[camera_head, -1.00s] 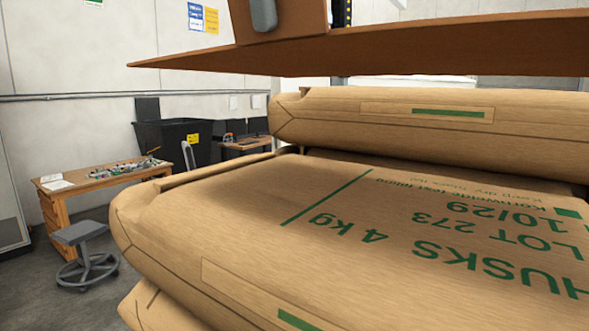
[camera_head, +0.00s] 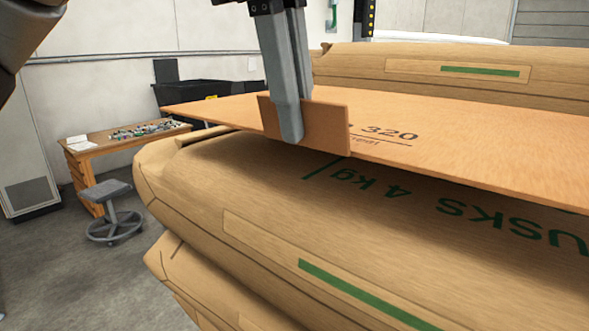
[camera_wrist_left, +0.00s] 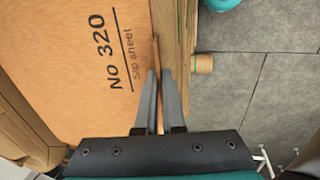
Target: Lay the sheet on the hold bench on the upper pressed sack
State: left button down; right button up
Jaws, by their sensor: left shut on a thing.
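The brown slip sheet (camera_head: 475,160) lies roughly level over the near upper sack (camera_head: 230,195), which has green print. A shadow shows under its near edge, and I cannot tell whether it touches the sack. My left gripper (camera_head: 289,135) is shut on the upright tab (camera_head: 328,127) at the sheet's near edge. In the left wrist view, the sheet (camera_wrist_left: 70,60) reads "No 320", and the left gripper's fingers (camera_wrist_left: 158,75) pinch its edge. The sheet hides much of the sack's top. My right gripper is not in view.
Another sack (camera_head: 440,72) lies behind and higher than the sheet. More sack (camera_head: 190,285) shows below the near one. A wooden workbench (camera_head: 125,140) and a grey stool (camera_head: 108,205) stand at the left, with open floor before them.

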pick_arm(q)
jog(key=shift+s+a+x, duration=0.15)
jog(key=shift+s+x, duration=0.05)
jog(key=shift+x, duration=0.8)
jog(key=shift+s+a+x, duration=0.1)
jog(key=shift+s+x, duration=0.1)
jog(key=shift+x, duration=0.8)
jog(key=shift+s+a+x, duration=0.15)
jog(key=shift+x, duration=0.8)
jog(key=shift+f, duration=0.25)
jog(key=c, duration=1.5)
grip_release()
jog(key=shift+f, duration=0.15)
jog(key=o, duration=0.5)
jog(key=v, duration=1.2)
